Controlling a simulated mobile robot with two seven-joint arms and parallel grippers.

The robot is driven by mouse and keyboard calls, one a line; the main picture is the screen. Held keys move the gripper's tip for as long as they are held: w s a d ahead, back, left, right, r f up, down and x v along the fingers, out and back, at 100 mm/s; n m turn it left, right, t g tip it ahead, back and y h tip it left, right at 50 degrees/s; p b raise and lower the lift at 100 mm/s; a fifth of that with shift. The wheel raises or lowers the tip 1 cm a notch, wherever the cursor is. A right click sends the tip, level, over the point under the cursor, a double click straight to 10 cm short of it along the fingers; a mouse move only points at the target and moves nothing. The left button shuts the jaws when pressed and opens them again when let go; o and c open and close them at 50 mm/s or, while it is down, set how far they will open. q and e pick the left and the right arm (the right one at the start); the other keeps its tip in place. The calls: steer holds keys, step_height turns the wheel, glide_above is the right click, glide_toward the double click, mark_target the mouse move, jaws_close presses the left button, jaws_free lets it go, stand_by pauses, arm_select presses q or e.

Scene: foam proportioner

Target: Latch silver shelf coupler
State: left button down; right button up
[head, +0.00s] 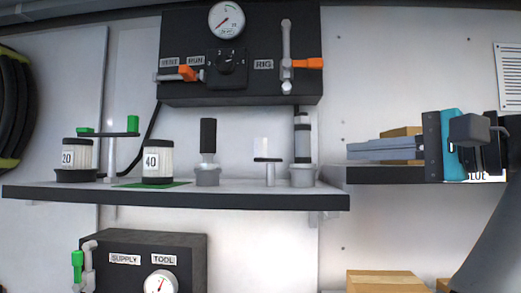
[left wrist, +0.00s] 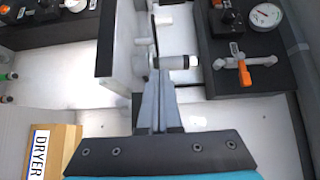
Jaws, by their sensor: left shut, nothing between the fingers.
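On the shelf (head: 120,192), a silver-grey collar (head: 303,177) at the right end holds an upright grey and black cylinder (head: 302,140). Beside it is a thin post with a short dark crossbar (head: 268,160). A second grey collar (head: 207,178) with a black-topped piece stands further left. I cannot tell which collar is the named coupler, or its latch state. My left gripper (head: 350,151) enters from the right, shut and empty, its fingers pointing left, right of the collars. In the left wrist view its fingertips (left wrist: 158,76) appear close to a white cylinder (left wrist: 178,62). My right gripper is not in view.
A black panel (head: 175,85) with a gauge and orange levers hangs above the shelf. Cartridges marked 20 (head: 78,156) and 40 (head: 158,161) stand left, near a green-ended bar (head: 108,133). A second shelf (head: 365,174) lies behind my gripper. A DRYER box (left wrist: 50,150) shows below.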

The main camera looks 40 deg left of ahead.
arm_select(q)
steer(key=x, duration=0.3)
steer(key=r+p+x, duration=0.1)
steer(key=x, duration=0.3)
steer(key=s+x, duration=0.1)
steer(key=x, duration=0.2)
steer(key=shift+w+a+r, duration=0.1)
steer(key=shift+a+r, duration=0.15)
steer(key=shift+s+a, duration=0.6)
steer(key=shift+a, duration=0.05)
steer(key=shift+s+a+p, duration=0.35)
steer(key=shift+s+a, duration=0.2)
steer(key=shift+a, duration=0.2)
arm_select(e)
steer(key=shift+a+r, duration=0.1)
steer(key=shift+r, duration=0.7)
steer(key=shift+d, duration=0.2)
arm_select(q)
steer(key=shift+w, duration=0.1)
